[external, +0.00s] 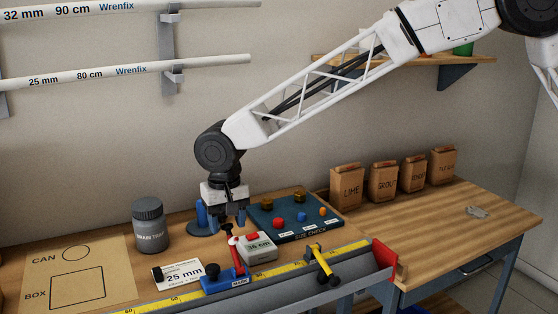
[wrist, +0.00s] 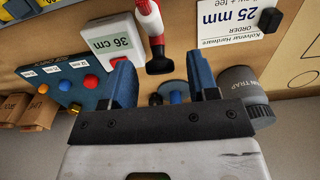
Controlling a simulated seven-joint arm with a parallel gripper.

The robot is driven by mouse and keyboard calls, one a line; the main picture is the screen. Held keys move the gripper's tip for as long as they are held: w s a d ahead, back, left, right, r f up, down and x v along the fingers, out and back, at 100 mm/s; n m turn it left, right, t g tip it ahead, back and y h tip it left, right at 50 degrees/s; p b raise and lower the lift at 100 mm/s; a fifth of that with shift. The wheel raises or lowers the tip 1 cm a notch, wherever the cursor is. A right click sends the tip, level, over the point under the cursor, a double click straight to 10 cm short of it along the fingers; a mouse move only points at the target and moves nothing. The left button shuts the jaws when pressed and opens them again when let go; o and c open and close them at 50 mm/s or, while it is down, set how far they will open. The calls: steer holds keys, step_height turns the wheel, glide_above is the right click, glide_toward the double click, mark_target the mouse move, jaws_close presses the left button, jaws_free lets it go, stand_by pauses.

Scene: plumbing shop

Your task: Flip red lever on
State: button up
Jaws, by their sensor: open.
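The red lever (external: 236,257) rises from a blue block on the measuring rail at the front of the bench, tilted, with a black knob on its upper end. In the wrist view the lever (wrist: 150,22) is red and white, and its black knob (wrist: 159,66) lies between the lines of the two fingers, near their tips. My gripper (external: 221,216) is open and empty, pointing down just behind the lever's top. Its two blue fingers (wrist: 162,72) are wide apart in the wrist view. I cannot tell whether either finger touches the knob.
A display box reading 36 cm (external: 258,247) stands close right of the lever. A yellow clamp handle (external: 322,264) is farther right on the rail. A size-check board (external: 302,234) with colored knobs, a drain trap jar (external: 149,224) and a 25 mm card (external: 178,275) are nearby.

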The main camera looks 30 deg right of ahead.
steer(key=shift+f, duration=0.1)
jaws_close()
stand_by(0.3)
steer(key=shift+s, duration=0.15)
